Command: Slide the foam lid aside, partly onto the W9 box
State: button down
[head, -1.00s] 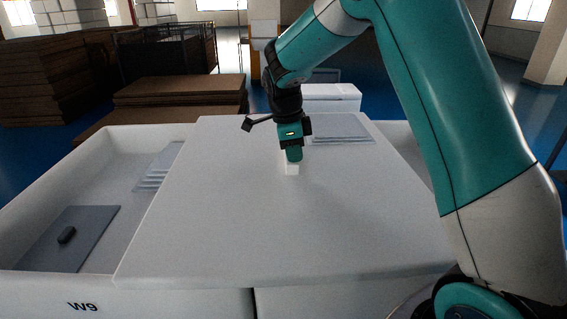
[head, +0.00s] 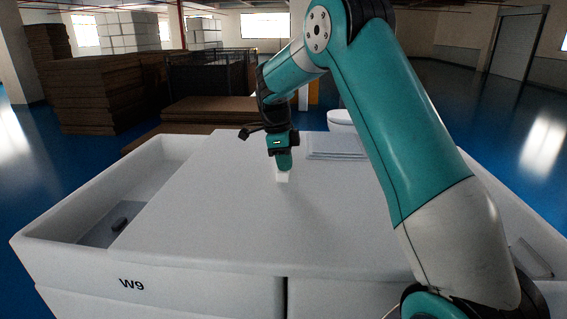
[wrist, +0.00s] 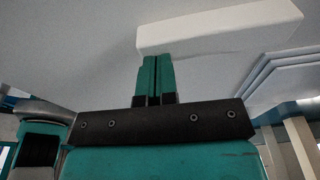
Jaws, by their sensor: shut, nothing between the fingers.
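The foam lid (head: 230,225) is a large flat white slab. Its left part lies over the W9 box (head: 165,285), whose left side stays open. The rest spans across the seam over the neighbouring box (head: 375,292) on the right. A white block-like handle (head: 283,178) stands up from the lid; it is a long white bar in the wrist view (wrist: 220,27). My gripper (head: 284,170) points down at this handle. In the wrist view its teal fingers (wrist: 157,62) are together and empty, beside the bar; whether they touch it is unclear.
A grey stepped stack of sheets (head: 337,145) appears to lie at the lid's back right. A small dark object (head: 119,223) sits on a grey panel in the W9 box. The right box's open corner (head: 532,258) shows another panel. Brown stacks (head: 95,90) stand behind.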

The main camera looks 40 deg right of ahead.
jog(key=shift+a+r+p, duration=0.15)
jog(key=shift+p, duration=0.3)
jog(key=w+a, duration=0.2)
jog(key=w+a+b, duration=0.1)
jog(key=w+a, duration=0.2)
jog(key=w+a+b, duration=0.1)
jog(key=w+a, duration=0.2)
jog(key=shift+w+a+r, duration=0.15)
jog(key=shift+a+r, duration=0.05)
jog(key=shift+r, duration=0.05)
